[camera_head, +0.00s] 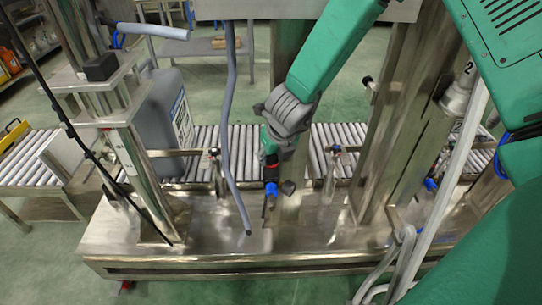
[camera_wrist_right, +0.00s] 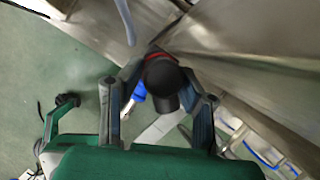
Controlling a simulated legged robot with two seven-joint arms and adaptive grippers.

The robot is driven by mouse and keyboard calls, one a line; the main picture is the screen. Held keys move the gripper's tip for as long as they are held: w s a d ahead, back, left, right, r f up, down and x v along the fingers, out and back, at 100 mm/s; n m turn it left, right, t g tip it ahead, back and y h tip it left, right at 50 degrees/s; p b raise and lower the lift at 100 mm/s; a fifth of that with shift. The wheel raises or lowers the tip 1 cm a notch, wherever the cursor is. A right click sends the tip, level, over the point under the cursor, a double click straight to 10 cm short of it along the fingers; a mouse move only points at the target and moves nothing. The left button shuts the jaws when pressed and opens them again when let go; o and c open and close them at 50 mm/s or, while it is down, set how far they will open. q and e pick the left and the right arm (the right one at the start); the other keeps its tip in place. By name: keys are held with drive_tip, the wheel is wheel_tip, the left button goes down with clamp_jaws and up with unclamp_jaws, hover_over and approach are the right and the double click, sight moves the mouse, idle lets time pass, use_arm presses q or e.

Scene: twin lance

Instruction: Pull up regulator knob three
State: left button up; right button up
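In the right wrist view, a black round regulator knob (camera_wrist_right: 163,78) with a red ring behind it sits between the two fingers of my right gripper (camera_wrist_right: 162,88). The fingers flank the knob closely; I cannot tell whether they press on it. In the head view, my right gripper (camera_head: 272,168) reaches down from the green arm above, at the regulator with a blue fitting (camera_head: 270,189) at the middle of the steel machine. The knob is mostly hidden there. No number shows on it. My left gripper is not in view.
A roller conveyor (camera_head: 204,140) runs behind the steel machine base (camera_head: 205,235). A grey jug (camera_head: 163,105) stands at left on the conveyor. A grey hose (camera_head: 229,115) hangs left of my right gripper. A steel post (camera_head: 390,125) stands to its right.

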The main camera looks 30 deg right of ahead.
drive_tip(key=shift+o, duration=0.4)
drive_tip(key=shift+w+a+r, duration=0.1)
drive_tip(key=shift+w+a, duration=0.05)
drive_tip(key=shift+a, duration=0.1)
drive_tip(key=shift+r, duration=0.15)
drive_tip(key=shift+s+r, duration=0.2)
drive_tip(key=shift+r, duration=0.15)
drive_tip(key=v, duration=1)
drive_tip(key=shift+r, duration=0.4)
drive_tip(key=shift+s+a, duration=0.1)
drive_tip(key=shift+s, duration=0.05)
